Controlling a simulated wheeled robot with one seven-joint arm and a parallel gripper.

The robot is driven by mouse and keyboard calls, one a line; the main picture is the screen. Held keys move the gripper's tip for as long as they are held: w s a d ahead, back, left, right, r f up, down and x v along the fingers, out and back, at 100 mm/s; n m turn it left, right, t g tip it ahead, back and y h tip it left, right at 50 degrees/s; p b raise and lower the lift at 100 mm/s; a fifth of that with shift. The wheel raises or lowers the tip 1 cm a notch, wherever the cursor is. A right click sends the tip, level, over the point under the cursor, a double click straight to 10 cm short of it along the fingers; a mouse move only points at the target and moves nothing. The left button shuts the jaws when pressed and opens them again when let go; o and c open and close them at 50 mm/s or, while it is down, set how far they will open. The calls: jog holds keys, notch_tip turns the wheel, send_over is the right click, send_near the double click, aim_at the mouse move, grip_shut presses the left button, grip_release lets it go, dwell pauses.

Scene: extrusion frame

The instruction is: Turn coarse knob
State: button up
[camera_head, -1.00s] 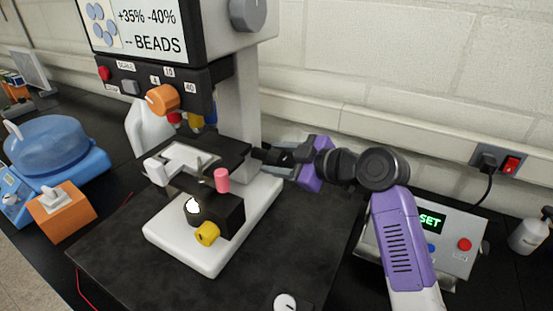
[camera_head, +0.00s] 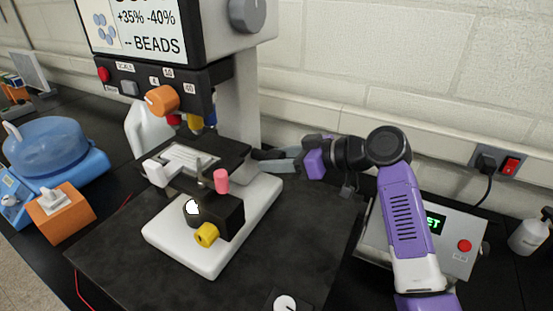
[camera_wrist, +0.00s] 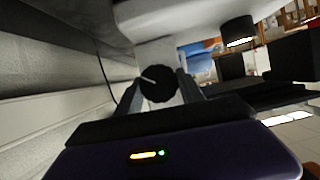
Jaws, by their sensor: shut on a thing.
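The microscope stands at the centre of the head view, with a white base (camera_head: 190,250) and a black stage (camera_head: 215,155). In the wrist view a dark round knob with a pale line on it (camera_wrist: 158,84) sits between the two fingers of my gripper (camera_wrist: 158,92), on the side of the pale microscope body. My gripper is shut on this knob.
A pink knob (camera_head: 221,181) and a yellow knob (camera_head: 206,235) are at the microscope's front. An orange knob (camera_head: 162,99) is above the stage. A control box with a red button (camera_head: 465,246) stands behind my arm. A blue centrifuge-like device (camera_head: 55,150) is at left.

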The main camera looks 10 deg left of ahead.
dwell(0.3)
jog(key=o, duration=1.3)
jog(key=shift+o, duration=0.2)
jog(key=b+v, duration=0.1)
jog(key=v, duration=0.7)
dwell(0.3)
